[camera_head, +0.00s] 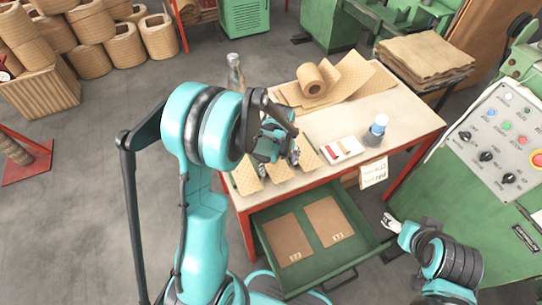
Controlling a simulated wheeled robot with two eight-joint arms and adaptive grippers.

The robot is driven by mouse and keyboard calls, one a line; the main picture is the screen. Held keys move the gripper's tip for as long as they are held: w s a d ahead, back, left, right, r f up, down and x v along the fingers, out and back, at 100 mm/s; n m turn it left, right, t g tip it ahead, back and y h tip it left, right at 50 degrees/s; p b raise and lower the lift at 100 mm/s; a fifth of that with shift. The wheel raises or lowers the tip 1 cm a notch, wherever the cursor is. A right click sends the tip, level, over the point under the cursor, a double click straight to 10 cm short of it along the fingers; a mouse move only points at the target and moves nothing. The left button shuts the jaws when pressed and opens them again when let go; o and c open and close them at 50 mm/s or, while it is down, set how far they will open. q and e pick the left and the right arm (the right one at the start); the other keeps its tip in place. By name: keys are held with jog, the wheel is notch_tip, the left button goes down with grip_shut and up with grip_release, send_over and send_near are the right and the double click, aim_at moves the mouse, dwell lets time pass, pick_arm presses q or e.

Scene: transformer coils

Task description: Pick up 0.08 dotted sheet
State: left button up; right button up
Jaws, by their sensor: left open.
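Several dotted tan sheets stand side by side along the table's front left edge; one is the left dotted sheet (246,180) and another is the right dotted sheet (309,158). Which one is 0.08 I cannot tell. My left gripper (292,150) is open, above or among these sheets, and partly hides them. Whether it touches one is hidden. My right gripper (390,222) is low at the right, beside the open drawer and away from the sheets; its fingers are too small to read.
An open green drawer (267,216) holds two brown sheets. A control panel (500,135) stands right.

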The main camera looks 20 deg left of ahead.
pick_arm(q)
jog(key=shift+f, duration=0.2)
dwell(0.3)
jog(key=c, duration=0.8)
jog(key=shift+c, duration=0.2)
jog(key=shift+r, duration=0.15)
